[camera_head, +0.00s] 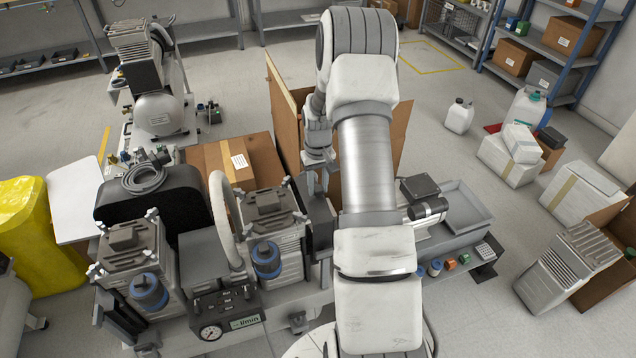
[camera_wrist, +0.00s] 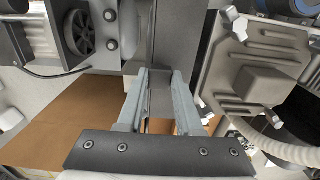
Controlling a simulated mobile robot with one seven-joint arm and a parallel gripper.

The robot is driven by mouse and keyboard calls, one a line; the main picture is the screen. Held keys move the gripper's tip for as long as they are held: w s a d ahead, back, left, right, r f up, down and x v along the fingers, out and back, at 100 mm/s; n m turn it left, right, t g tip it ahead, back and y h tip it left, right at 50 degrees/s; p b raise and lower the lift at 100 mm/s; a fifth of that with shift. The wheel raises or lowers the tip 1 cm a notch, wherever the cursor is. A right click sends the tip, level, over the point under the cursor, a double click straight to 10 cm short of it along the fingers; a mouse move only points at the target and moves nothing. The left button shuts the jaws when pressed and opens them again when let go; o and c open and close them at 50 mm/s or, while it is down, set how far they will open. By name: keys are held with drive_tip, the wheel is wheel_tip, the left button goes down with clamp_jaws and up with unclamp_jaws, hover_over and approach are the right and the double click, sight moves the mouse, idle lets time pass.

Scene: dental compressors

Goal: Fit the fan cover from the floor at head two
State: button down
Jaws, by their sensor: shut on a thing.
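Two compressor heads stand on the bench in the head view, one at left (camera_head: 130,262) and one near the middle (camera_head: 272,222), each with a blue filter in front. My gripper (camera_head: 318,188) points down just right of the middle head. It is shut on the dark grey fan cover (camera_head: 320,224), which hangs upright beside that head's right side. In the wrist view the jaws (camera_wrist: 162,88) grip the cover (camera_wrist: 180,40), with the ribbed head (camera_wrist: 258,75) close at right. I cannot tell whether cover and head touch. A similar dark cover (camera_head: 122,318) sits at the left head.
A ribbed hose (camera_head: 222,215) arches between the heads, above a gauge panel (camera_head: 225,315). A silver motor (camera_head: 428,208) and a grey tray (camera_head: 462,205) lie right of my arm. An open cardboard box (camera_head: 285,105) stands behind the gripper. Floor at right is partly clear.

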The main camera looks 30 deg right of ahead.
sight(318, 203)
wheel_tip(318, 203, down, 14)
drive_tip(key=b, duration=0.8)
drive_tip(key=shift+r, duration=0.2)
drive_tip(key=shift+f+b, duration=0.25)
drive_tip(key=shift+b, duration=0.15)
idle(1.3)
unclamp_jaws()
idle(0.7)
drive_tip(key=shift+r, duration=0.1)
drive_tip(key=shift+r+p, duration=2.3)
drive_tip(key=shift+r, duration=1.1)
drive_tip(key=shift+s, duration=0.1)
